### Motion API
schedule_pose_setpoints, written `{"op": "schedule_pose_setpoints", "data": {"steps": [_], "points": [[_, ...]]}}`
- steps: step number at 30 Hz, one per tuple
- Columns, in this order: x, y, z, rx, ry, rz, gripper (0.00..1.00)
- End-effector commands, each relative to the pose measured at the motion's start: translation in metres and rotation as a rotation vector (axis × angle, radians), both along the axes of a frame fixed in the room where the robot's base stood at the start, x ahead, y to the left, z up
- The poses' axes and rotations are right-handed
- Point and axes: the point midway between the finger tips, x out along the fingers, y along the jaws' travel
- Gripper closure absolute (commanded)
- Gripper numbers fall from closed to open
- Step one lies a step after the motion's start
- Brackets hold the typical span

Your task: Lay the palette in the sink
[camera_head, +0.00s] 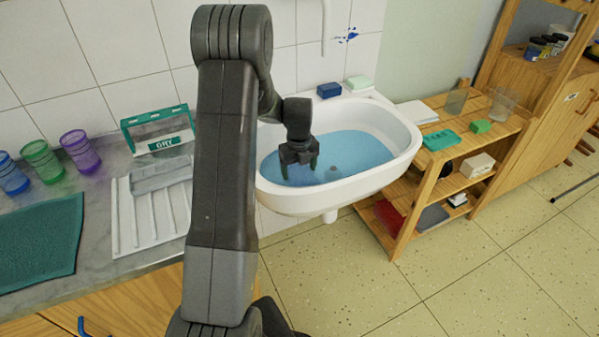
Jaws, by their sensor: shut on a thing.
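The white sink (405,150) hangs on the tiled wall, with a blue basin and a dark drain. My gripper (299,168) points down over the left part of the basin, inside the rim as seen here. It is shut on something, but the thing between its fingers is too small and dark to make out. I cannot clearly pick out the palette anywhere in this view. My arm hides the sink's left edge and part of the counter.
A white draining board (125,222) and a green-framed rack marked DRY (160,142) stand left of my arm. Several coloured cups (80,152) and a teal mat (40,245) share the counter. A wooden shelf (440,175) stands right of the sink; the floor in front is clear.

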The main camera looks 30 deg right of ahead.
Motion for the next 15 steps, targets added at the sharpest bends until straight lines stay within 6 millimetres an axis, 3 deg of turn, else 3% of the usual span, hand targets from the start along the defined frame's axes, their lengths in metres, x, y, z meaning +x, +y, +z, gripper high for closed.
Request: {"op": "schedule_pose_setpoints", "data": {"steps": [2,12,13,15], "points": [[-0.0004,0.0002,-0.0087,0.001,0.001,0.0,0.49],[0.0,0.0,-0.013,0.0,0.0,0.0,0.49],[0.0,0.0,-0.0129,0.0,0.0,0.0,0.24],[0.0,0.0,-0.0119,0.0,0.0,0.0,0.1]]}}
